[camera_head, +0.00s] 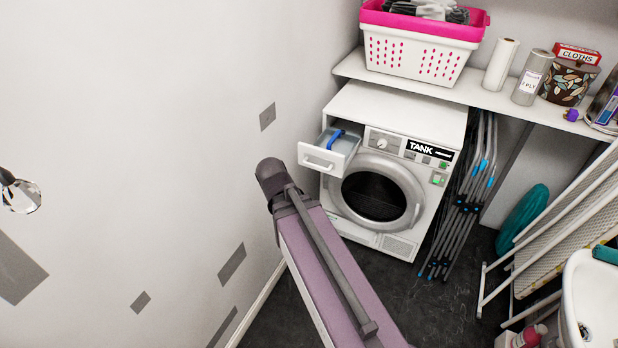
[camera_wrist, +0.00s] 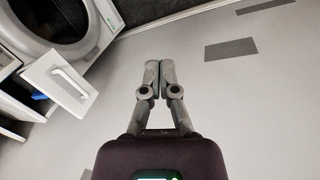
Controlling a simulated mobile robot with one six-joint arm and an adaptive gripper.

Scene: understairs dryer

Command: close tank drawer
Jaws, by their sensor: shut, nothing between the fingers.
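The tank drawer (camera_head: 328,150) sticks out open from the upper left of the white dryer (camera_head: 385,175). It has a white front with a bar handle, and a blue item lies inside it. In the wrist view the drawer front (camera_wrist: 62,80) is at the left, with its handle facing outward. My gripper (camera_wrist: 152,65) is shut and empty, with both fingertips together. It is apart from the drawer, to its right in the wrist view. In the head view my arm reaches up beside the wall, left of the dryer, and my fingers are hidden.
A shelf (camera_head: 405,85) above the dryer holds a pink and white basket (camera_head: 415,55), a paper roll (camera_head: 500,65) and other items. Folded racks (camera_head: 470,200) stand right of the dryer. A white wall (camera_head: 130,130) with grey patches is close on the left. Dark floor lies below.

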